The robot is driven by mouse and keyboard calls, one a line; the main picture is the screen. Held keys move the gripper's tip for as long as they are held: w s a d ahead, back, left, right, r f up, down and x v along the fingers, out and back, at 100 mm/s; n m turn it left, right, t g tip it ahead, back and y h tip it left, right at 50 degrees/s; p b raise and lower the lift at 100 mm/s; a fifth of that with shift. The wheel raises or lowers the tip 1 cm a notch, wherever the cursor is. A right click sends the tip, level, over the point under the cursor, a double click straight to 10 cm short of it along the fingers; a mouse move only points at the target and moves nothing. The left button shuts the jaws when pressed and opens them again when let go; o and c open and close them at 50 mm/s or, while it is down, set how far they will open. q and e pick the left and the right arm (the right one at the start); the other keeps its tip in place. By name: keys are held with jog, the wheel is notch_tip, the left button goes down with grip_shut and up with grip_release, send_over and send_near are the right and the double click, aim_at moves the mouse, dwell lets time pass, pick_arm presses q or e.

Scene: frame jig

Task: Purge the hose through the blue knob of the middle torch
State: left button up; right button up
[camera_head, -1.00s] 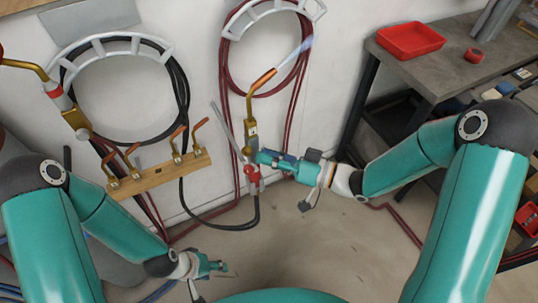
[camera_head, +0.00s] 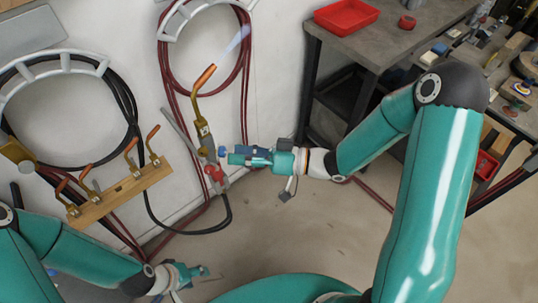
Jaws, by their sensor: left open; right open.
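A brass torch (camera_head: 202,126) stands upright left of centre, with a copper tip (camera_head: 205,78) and a pale bluish flame (camera_head: 236,40) at its end. A small blue knob (camera_head: 223,151) sits on its right side and a red knob (camera_head: 213,172) lower down. My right gripper (camera_head: 236,156) is open, just right of the blue knob, with a small gap between them. My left gripper (camera_head: 192,273) is open and empty, low in the picture, well below the torch. Another torch (camera_head: 18,154) is partly cut off at the left edge.
A wooden rack (camera_head: 120,192) holds several copper-tipped nozzles. Dark hoses (camera_head: 128,100) and red hoses (camera_head: 246,70) hang on wall hooks. A grey table (camera_head: 395,40) with a red tray (camera_head: 346,16) stands at the back right. The floor below the torch is mostly clear.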

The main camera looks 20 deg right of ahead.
jog(key=v, duration=0.8)
jog(key=shift+s+d, duration=0.2)
jog(key=shift+d, duration=0.1)
jog(key=shift+f, duration=0.15)
